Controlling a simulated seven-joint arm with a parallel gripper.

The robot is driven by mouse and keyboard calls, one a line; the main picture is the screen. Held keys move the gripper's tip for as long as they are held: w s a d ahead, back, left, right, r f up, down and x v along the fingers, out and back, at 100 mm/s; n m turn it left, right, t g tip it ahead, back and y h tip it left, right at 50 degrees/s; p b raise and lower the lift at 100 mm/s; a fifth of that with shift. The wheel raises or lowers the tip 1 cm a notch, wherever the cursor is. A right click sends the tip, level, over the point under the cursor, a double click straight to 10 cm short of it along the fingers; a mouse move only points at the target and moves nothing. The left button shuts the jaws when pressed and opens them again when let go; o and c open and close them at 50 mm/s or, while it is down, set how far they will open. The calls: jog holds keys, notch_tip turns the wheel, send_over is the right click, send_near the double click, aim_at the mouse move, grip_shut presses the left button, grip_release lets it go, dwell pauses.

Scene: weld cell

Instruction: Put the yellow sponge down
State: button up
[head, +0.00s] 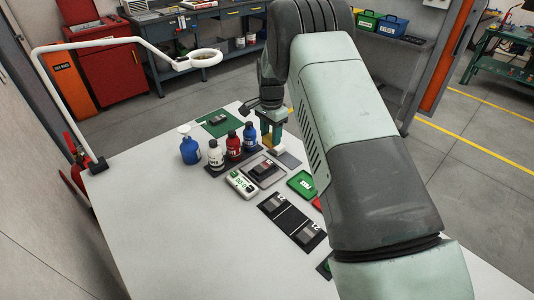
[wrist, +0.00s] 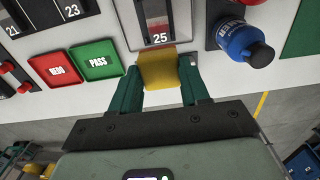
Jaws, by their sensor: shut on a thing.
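My gripper (wrist: 162,80) is shut on the yellow sponge (wrist: 158,71), which sits between its two green fingers in the wrist view. In the head view my gripper (head: 272,122) points down over the far part of the white table, with the sponge (head: 267,141) low between its fingers. In the wrist view, a grey holder marked 25 (wrist: 160,30) lies just beyond the sponge. I cannot tell whether the sponge touches the table.
Several bottles, including a blue bottle (head: 190,150), stand left of my gripper. A green PASS tray (wrist: 98,60) and red REDO tray (wrist: 58,70) lie beside the sponge. Dark plates (head: 292,221) lie nearer. A lamp arm (head: 100,43) crosses the far left. The table's left front is clear.

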jog(key=w+d+f, duration=0.1)
jog(key=d+f, duration=0.1)
jog(key=w+d+f, duration=0.1)
jog(key=d+f, duration=0.1)
jog(key=d, duration=0.1)
jog(key=d+f, duration=0.2)
jog(key=shift+w+d, duration=0.15)
jog(key=shift+w, duration=0.25)
jog(key=shift+f, duration=2.05)
jog(key=shift+f, duration=0.15)
jog(key=o, duration=1)
